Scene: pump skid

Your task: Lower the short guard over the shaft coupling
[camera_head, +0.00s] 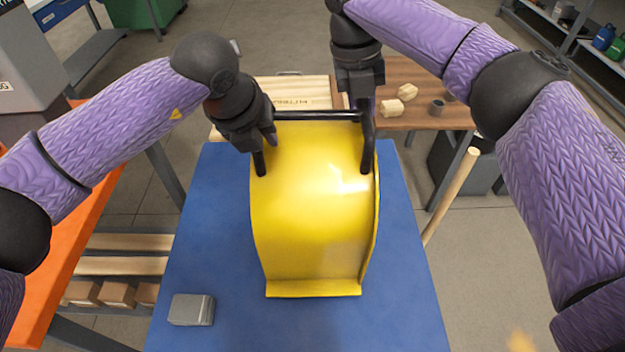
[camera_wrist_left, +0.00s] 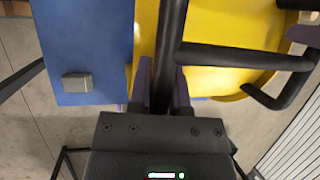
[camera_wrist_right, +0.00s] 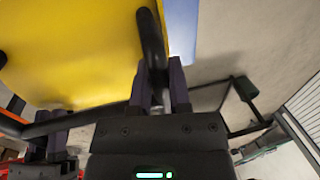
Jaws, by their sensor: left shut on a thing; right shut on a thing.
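The short guard (camera_head: 312,215) is a yellow curved sheet cover with black tubular handles, in front of me over the blue surface (camera_head: 215,240). My left gripper (camera_head: 268,138) is shut on the handle at the guard's left far side; in the left wrist view the black bar (camera_wrist_left: 172,40) runs between its fingers. My right gripper (camera_head: 366,105) is shut on the handle at the right far side; in the right wrist view the bent bar (camera_wrist_right: 150,38) is between its fingers. The shaft coupling is not visible. I cannot tell whether the guard touches the blue surface.
A grey block (camera_head: 191,309) lies on the blue surface at the front left. Behind stands a wooden table (camera_head: 425,115) with small wooden pieces. An orange bench (camera_head: 75,240) is on the left. A wooden pole (camera_head: 450,196) leans at the right. The blue surface is bare at the front right.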

